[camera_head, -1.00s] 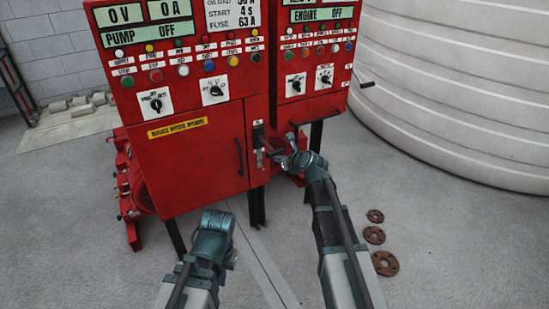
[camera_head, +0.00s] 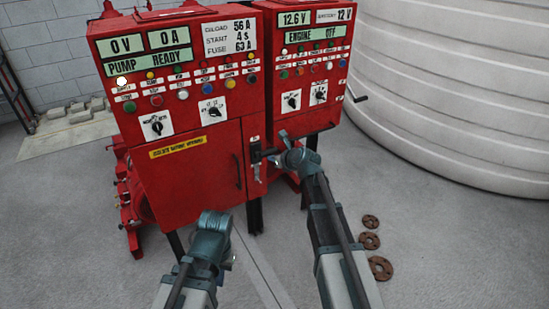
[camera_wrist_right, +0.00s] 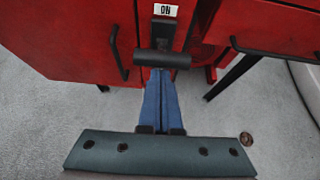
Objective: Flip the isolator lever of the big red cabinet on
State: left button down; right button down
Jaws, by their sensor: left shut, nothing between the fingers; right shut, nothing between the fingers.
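The big red cabinet (camera_head: 190,175) stands at centre left; its display reads PUMP READY and a white lamp is lit. Its isolator lever (camera_head: 256,155) is on the narrow panel right of the door. In the right wrist view the lever's black crossbar (camera_wrist_right: 163,59) lies level, below a label reading ON upside down (camera_wrist_right: 165,10). My right gripper (camera_head: 273,157) is shut, holding nothing, its blue fingertips at the crossbar; I cannot tell whether they touch. My left gripper (camera_head: 227,262) is shut and empty, low in front of the cabinet, its fingers mostly hidden by the wrist.
A smaller red cabinet (camera_head: 306,75) with an ENGINE display stands to the right, with a black crank handle (camera_head: 357,98) on its side. A large white ribbed tank (camera_head: 460,90) fills the right. Rusty discs (camera_head: 369,241) lie on the floor. The floor in front is open.

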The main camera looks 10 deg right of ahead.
jog(key=shift+w+a+r, duration=0.15)
jog(key=shift+w+r, duration=0.75)
jog(key=shift+w, duration=0.05)
jog(key=s+f+b, duration=0.2)
jog(key=s+f, duration=0.2)
jog(key=s, duration=0.1)
notch_tip(320, 180, up, 10)
jog(key=s+d+p, duration=0.2)
jog(key=p, duration=0.7)
jog(key=shift+p, duration=0.3)
jog(key=shift+a, duration=0.1)
